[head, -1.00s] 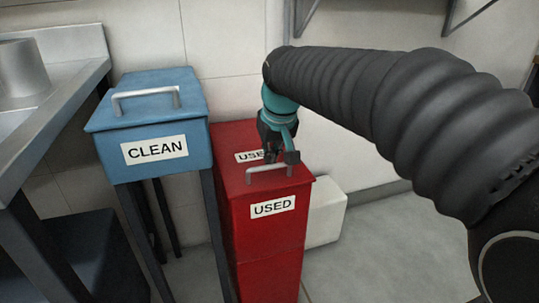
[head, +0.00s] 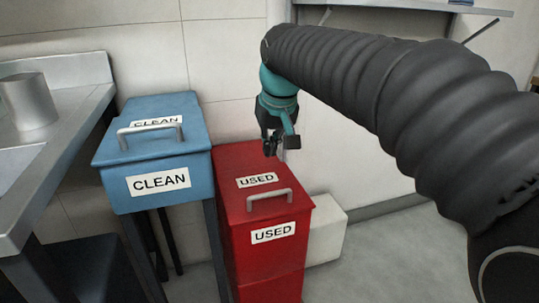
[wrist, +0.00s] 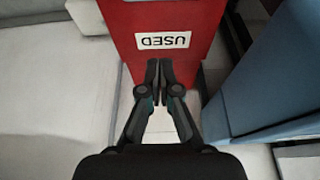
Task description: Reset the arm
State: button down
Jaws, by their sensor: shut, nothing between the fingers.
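My gripper (head: 271,148) hangs from my black ribbed arm, above the back of the red USED box (head: 266,258) in the head view. Its fingers are together with nothing between them. In the wrist view, my gripper (wrist: 159,65) shows shut, with the fingertips just below the upside-down USED label of the red box (wrist: 190,12). The red box's lid is closed, with a metal handle (head: 270,197) and a USED label on top. The handle is clear of the fingers in the head view.
A blue CLEAN box (head: 180,165) on dark legs stands left of the red box, its lid closed. A steel counter (head: 75,128) with a metal pot (head: 28,102) is at the far left. A white block (head: 326,230) sits right of the red box. A shelf (head: 420,8) is on the wall.

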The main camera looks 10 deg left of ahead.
jog(key=s+d+f+p, duration=0.1)
jog(key=s+d+f, duration=0.5)
jog(key=f, duration=0.1)
jog(key=s+d+f+m+t+h+p, duration=0.1)
jog(key=s+d+m+p, duration=0.3)
jog(key=s+d, duration=1.2)
jog(key=shift+s+d+f+m+t+h, duration=0.25)
jog(key=shift+s+m+t+h, duration=0.2)
jog(key=shift+s, duration=0.2)
